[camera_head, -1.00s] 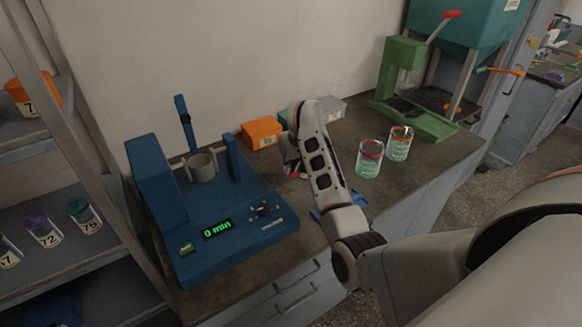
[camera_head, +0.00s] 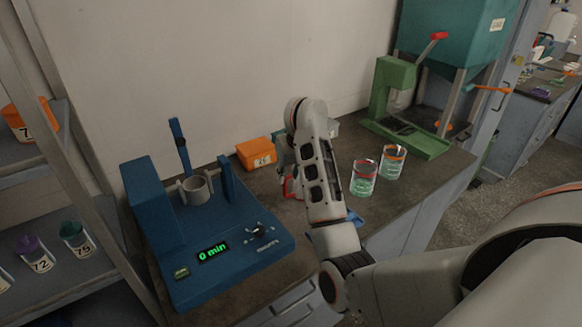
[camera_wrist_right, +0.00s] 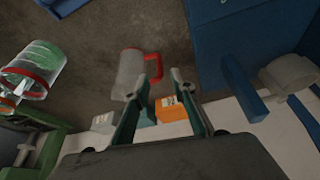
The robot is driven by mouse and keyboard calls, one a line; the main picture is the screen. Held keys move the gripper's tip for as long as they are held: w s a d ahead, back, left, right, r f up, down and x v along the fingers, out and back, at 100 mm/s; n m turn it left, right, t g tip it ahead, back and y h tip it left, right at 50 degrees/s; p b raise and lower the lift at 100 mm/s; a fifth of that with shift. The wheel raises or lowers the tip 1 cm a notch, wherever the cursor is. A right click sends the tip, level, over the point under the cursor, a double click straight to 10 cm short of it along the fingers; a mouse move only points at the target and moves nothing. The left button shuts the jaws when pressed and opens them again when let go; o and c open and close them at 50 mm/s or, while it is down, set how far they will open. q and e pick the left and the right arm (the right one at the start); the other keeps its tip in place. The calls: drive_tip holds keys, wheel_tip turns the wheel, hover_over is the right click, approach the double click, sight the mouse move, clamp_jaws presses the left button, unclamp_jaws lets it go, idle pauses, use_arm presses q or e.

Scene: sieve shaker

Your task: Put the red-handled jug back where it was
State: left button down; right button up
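The red-handled jug is clear, and its red handle (camera_head: 289,187) shows on the bench just left of my right forearm, which hides much of the jug. In the right wrist view the jug (camera_wrist_right: 129,76) stands on the dark bench, with its handle (camera_wrist_right: 155,66) toward the blue machine. My right gripper (camera_wrist_right: 159,77) is open, its two fingers apart. The handle shows between and just beyond the fingertips, with nothing visibly clamped. My left gripper is not in view.
A blue sieve shaker (camera_head: 214,268) reading "0 min" stands left. An orange box (camera_head: 254,153) lies behind. A green press (camera_head: 384,97) stands at the back right.

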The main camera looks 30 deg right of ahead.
drive_tip(key=v, duration=0.3)
drive_tip(key=shift+s+r+p, duration=0.1)
drive_tip(key=shift+r+p, duration=0.2)
drive_tip(key=shift+r, duration=0.05)
drive_tip(key=shift+d, duration=0.1)
